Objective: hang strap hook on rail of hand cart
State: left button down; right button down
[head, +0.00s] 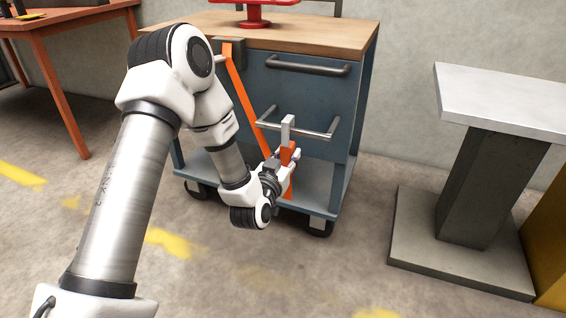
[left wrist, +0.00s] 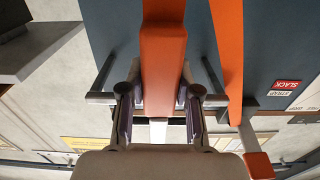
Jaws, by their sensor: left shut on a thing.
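My left gripper (head: 289,158) is shut on the orange grip of the strap hook (head: 288,130), in front of the hand cart. The hook's pale grey metal end stands up above the gripper and overlaps the rail (head: 322,134); I cannot tell whether it touches. In the left wrist view the orange grip (left wrist: 163,60) lies between the two fingers (left wrist: 160,105), with the rail (left wrist: 100,98) showing on both sides. The orange strap (head: 246,98) runs down from a dark bracket (head: 231,52) on the cart (head: 270,80) to behind the gripper. My right gripper is not in view.
The cart has an upper handle (head: 308,66), a wooden top with a red object (head: 255,12), a lower shelf (head: 318,190) and castors. A grey pedestal table (head: 500,100) stands right, an orange table (head: 65,25) at the left. Floor between cart and pedestal is clear.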

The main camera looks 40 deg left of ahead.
aim_at(292, 150)
pick_arm(q)
jog(key=x, duration=0.2)
jog(key=shift+w, duration=0.3)
jog(key=shift+w+a+f+b, duration=0.15)
jog(key=shift+w+b, duration=0.15)
jog(key=shift+b, duration=0.15)
jog(key=shift+f+b, duration=0.75)
jog(key=shift+f, duration=0.5)
jog(key=c, duration=0.7)
grip_release()
jog(key=shift+c, duration=0.2)
